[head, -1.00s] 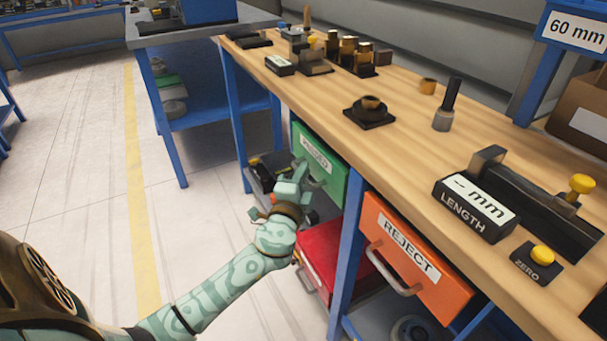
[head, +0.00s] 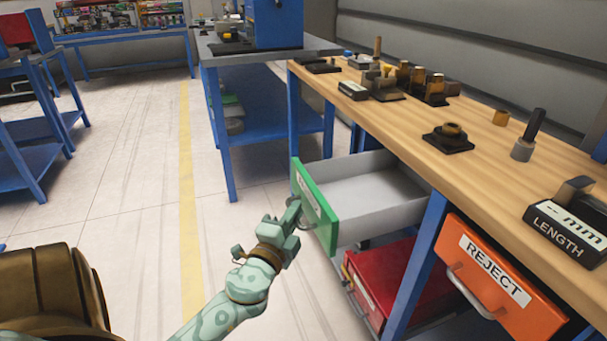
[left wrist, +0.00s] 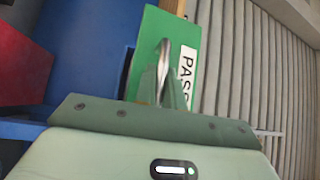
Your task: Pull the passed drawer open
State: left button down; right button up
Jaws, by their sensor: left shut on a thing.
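The passed drawer (head: 368,200) is pulled well out from under the wooden bench. Its green front (head: 316,206) faces left and its grey inside looks empty. My left gripper (head: 293,208) is at the green front, shut on the drawer's handle, which it mostly hides in the head view. In the left wrist view the green front (left wrist: 150,45) with part of its white label stands just beyond the fingers (left wrist: 163,90), and the metal handle (left wrist: 164,58) shows between them. My right gripper is not in view.
The orange reject drawer (head: 500,284) is shut to the right. A red box (head: 385,280) sits below the open drawer. The wooden bench top (head: 400,130) holds gauges and several brass parts. A blue-legged table (head: 265,105) stands behind.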

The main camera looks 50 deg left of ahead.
pick_arm(q)
jog(key=shift+s+f, duration=0.1)
jog(key=shift+s, duration=0.1)
jog(key=c, duration=1.8)
grip_release()
jog(key=shift+o, duration=0.2)
